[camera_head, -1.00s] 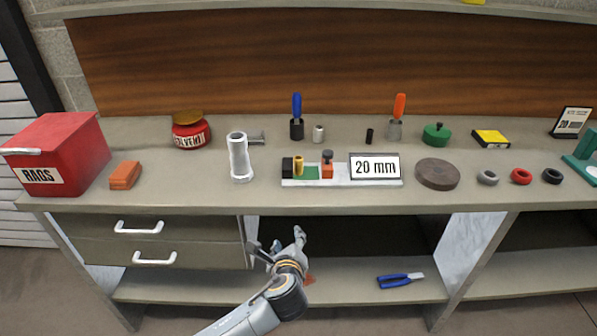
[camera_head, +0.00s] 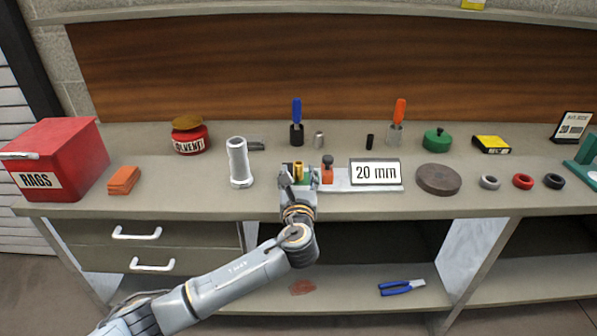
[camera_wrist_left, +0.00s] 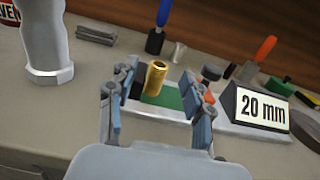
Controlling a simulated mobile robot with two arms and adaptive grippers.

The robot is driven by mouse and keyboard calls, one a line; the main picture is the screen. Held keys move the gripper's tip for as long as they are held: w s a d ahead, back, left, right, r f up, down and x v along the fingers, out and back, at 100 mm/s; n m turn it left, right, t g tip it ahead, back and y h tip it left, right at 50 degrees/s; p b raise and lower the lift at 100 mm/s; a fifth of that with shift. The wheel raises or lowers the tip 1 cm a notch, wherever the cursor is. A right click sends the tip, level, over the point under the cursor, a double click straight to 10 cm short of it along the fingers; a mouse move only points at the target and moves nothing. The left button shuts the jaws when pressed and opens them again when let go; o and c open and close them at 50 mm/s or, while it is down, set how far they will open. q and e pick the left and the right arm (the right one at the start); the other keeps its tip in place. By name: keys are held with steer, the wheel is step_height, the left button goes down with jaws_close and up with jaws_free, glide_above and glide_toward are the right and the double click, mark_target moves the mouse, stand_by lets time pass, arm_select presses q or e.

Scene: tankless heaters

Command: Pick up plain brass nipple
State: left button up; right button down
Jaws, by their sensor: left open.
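The plain brass nipple (camera_head: 298,169) is a small gold cylinder on the green part of a pale fixture (camera_head: 338,186) on the bench. In the left wrist view the brass nipple (camera_wrist_left: 155,77) stands upright, ahead of and between the fingers. My left gripper (camera_head: 302,178) is open at the front of the fixture; it also shows in the left wrist view (camera_wrist_left: 161,92). It does not visibly grip the nipple. In the head view its fingers partly hide the fixture's left end. My right gripper is not in view.
An orange-and-black clamp piece (camera_head: 327,170) stands just right of the nipple, and a "20 mm" sign (camera_head: 375,171) is further right. A grey pipe fitting (camera_head: 239,163) stands to the left. Screwdrivers with blue (camera_head: 297,109) and orange (camera_head: 399,109) handles stand behind.

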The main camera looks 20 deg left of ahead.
mark_target(298, 167)
arm_select(q)
steer(key=shift+f+x, duration=0.15)
steer(key=shift+x, duration=0.8)
steer(key=shift+f+x, duration=0.15)
steer(key=shift+x, duration=0.8)
steer(key=shift+f+x, duration=0.2)
steer(key=shift+x, duration=0.75)
jaws_close()
